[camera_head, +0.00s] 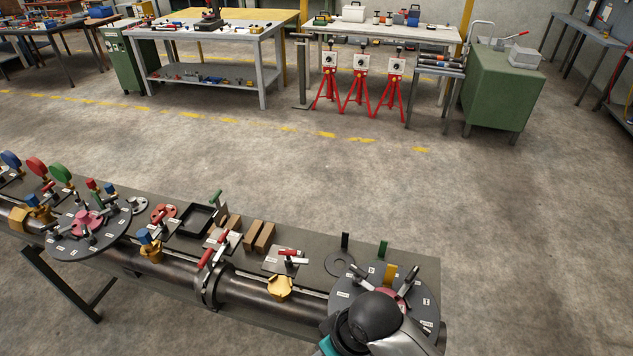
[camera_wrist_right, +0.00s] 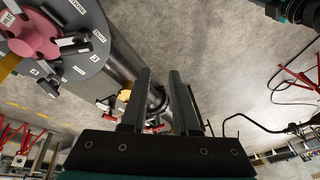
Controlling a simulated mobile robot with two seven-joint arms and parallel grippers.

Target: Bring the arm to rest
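My right gripper (camera_wrist_right: 158,85) shows in the right wrist view with its two dark fingers apart. Nothing is between the fingertips except the background pipe behind them. In the head view, a dark rounded arm joint of mine (camera_head: 374,318) covers part of the right flange disc (camera_head: 425,312). The flanged pipe spool (camera_head: 262,294) runs along the bench front. Its left disc (camera_head: 68,246) has a pink hub. A labelled disc with a pink hub (camera_wrist_right: 85,65) also shows at upper left of the wrist view, apart from the fingers. My left gripper is not in view.
The grey bench (camera_head: 397,251) holds gauges, valves with red handles (camera_head: 212,250), wooden blocks (camera_head: 265,237) and a black tray (camera_head: 195,219). Open concrete floor (camera_head: 500,220) lies behind and to the right. Red tripod stands (camera_head: 359,85) and a green cabinet (camera_head: 502,90) stand far back.

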